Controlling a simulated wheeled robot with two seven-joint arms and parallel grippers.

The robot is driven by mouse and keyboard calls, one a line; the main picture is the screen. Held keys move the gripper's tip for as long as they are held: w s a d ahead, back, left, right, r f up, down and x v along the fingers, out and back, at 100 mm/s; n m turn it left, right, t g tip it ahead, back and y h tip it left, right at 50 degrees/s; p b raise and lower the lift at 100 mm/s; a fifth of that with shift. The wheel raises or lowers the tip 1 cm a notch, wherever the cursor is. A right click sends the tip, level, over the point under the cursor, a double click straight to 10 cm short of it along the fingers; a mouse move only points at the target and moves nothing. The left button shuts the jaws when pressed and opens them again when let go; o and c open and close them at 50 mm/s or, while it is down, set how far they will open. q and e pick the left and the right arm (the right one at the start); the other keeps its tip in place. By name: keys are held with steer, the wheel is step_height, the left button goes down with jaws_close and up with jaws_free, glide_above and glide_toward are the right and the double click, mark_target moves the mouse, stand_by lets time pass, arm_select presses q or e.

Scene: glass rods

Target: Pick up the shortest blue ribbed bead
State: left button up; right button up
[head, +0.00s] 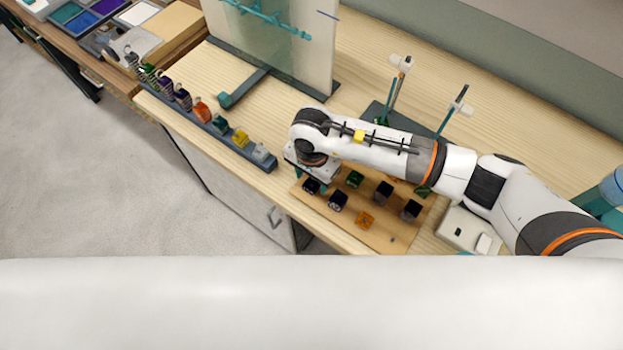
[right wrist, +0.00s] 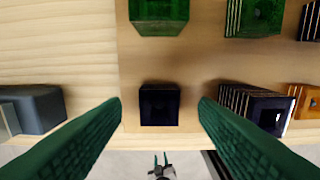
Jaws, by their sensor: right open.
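My right gripper (right wrist: 160,104) is open, with its two green fingers left and right of a small dark blue bead (right wrist: 159,106); a gap shows on each side. This bead looks plain from above; I cannot tell if it is ribbed. To its right, by the right finger, stands a dark blue bead with clear ribs (right wrist: 255,108). In the head view, dark beads stand on the wooden board, one close to the gripper (head: 311,186), others further right (head: 338,200), (head: 383,192) and (head: 410,209). My left gripper is not in view.
Green beads (right wrist: 158,14) (right wrist: 253,17) and an orange bead (right wrist: 305,102) share the board (head: 390,235). A grey rail (head: 215,130) with coloured pieces runs along the table edge. Upright rods (head: 452,110) and a glass panel (head: 290,50) stand behind.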

steer(key=shift+f, duration=0.95)
steer(key=c, duration=1.1)
steer(key=shift+o, duration=0.2)
step_height(320, 180, up, 10)
steer(key=b, duration=0.3)
